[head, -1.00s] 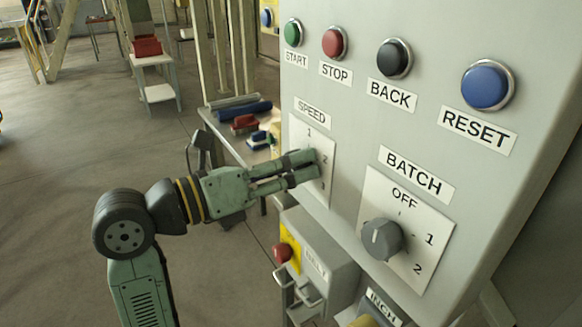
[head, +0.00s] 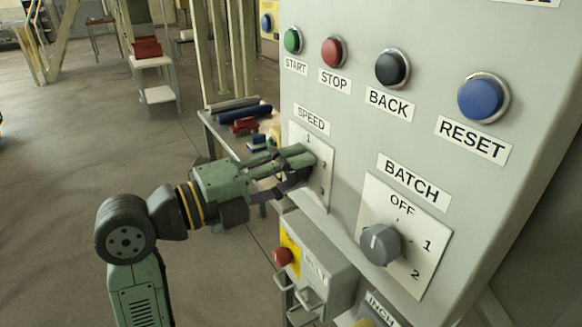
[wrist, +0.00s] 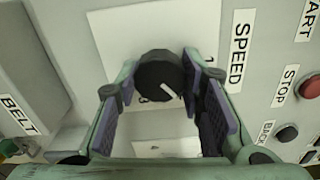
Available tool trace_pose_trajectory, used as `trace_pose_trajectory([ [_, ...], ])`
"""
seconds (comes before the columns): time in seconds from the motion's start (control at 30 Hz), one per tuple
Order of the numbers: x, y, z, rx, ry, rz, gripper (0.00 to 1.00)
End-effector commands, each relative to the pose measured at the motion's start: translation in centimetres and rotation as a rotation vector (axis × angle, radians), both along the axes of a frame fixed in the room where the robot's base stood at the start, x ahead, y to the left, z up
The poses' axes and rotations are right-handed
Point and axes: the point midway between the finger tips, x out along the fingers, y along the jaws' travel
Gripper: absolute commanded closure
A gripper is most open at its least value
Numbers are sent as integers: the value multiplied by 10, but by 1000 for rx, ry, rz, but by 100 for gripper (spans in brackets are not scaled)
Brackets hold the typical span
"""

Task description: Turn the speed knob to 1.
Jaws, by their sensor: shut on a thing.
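The speed knob (wrist: 158,72) is round and black with a white pointer line, on a white plate (head: 325,151) under the SPEED label (head: 312,119). In the wrist view its pointer slants to the lower right, between the partly covered 1 and 3, roughly toward where 2 lies. My gripper (head: 303,167) reaches the plate from the left in the head view and hides the knob there. In the wrist view its two fingers stand on either side of the knob, shut on it. The 1 and 2 show beside the gripper in the head view.
The grey batch knob (head: 381,243) is lower right on the same panel. START, STOP (head: 333,52), BACK and RESET (head: 484,99) buttons are above. A grey box with a red button (head: 282,256) juts out below. A table with tools (head: 225,125) stands behind my gripper.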

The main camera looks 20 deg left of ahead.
Motion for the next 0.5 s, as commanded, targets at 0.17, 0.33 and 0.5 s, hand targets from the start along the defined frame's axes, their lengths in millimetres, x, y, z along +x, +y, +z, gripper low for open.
trace_pose_trajectory([
  [0.17, 0, 1, 2, -132, 102, 3, 93],
  [0.33, 0, 1, 2, -261, 201, 3, 93],
  [0.5, 0, 1, 2, -385, 299, 3, 93],
])
